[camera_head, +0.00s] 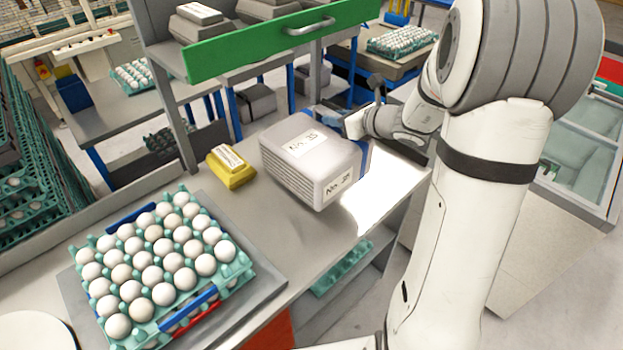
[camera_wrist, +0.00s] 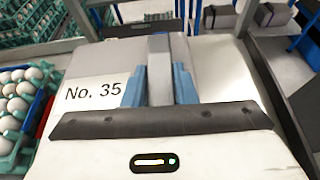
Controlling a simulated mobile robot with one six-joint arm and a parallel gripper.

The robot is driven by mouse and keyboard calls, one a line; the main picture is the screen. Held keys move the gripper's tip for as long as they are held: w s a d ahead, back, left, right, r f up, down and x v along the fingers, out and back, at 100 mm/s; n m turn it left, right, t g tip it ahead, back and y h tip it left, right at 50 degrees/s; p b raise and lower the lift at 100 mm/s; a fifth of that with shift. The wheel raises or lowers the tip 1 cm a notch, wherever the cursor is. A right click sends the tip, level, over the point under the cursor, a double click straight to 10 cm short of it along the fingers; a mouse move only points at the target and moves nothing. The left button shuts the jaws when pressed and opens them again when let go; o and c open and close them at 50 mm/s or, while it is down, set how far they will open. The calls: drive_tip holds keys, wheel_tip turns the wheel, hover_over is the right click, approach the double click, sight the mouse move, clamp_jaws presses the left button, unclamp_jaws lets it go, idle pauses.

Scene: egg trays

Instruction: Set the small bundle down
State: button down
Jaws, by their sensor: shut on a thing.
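A light grey bundle (camera_head: 285,165) with white labels reading about "No. 35" is at the right part of the worktop. My gripper (camera_wrist: 160,85) is shut on it, with blue fingers on either side of a grey upright strip in the wrist view. The grey bundle (camera_wrist: 90,70) also fills much of that view. In the head view my arm reaches its far right side, and the fingers are mostly hidden. The bundle looks level, low over or on the worktop; I cannot tell whether its underside touches. A smaller yellow bundle (camera_head: 232,172) lies left of it, apart.
A teal egg tray (camera_head: 245,268) full of white eggs sits on a grey plate (camera_head: 268,284) at the front left. The worktop (camera_head: 285,240) between it and the grey bundle is bare. A green drawer front (camera_head: 260,52) stands behind, with a grey post (camera_head: 165,90) at left.

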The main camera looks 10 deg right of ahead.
drive_tip(key=shift+s+d+f+b, duration=0.2)
drive_tip(key=shift+s+d+b, duration=0.3)
drive_tip(key=shift+b, duration=0.3)
drive_tip(key=shift+s+f, duration=0.1)
drive_tip(key=shift+s, duration=0.1)
wheel_tip(320, 180, down, 9)
drive_tip(key=shift+f, duration=0.2)
drive_tip(key=shift+f+b, duration=0.15)
drive_tip(key=shift+b, duration=0.15)
drive_tip(key=c, duration=1.2)
unclamp_jaws()
drive_tip(key=shift+o, duration=0.2)
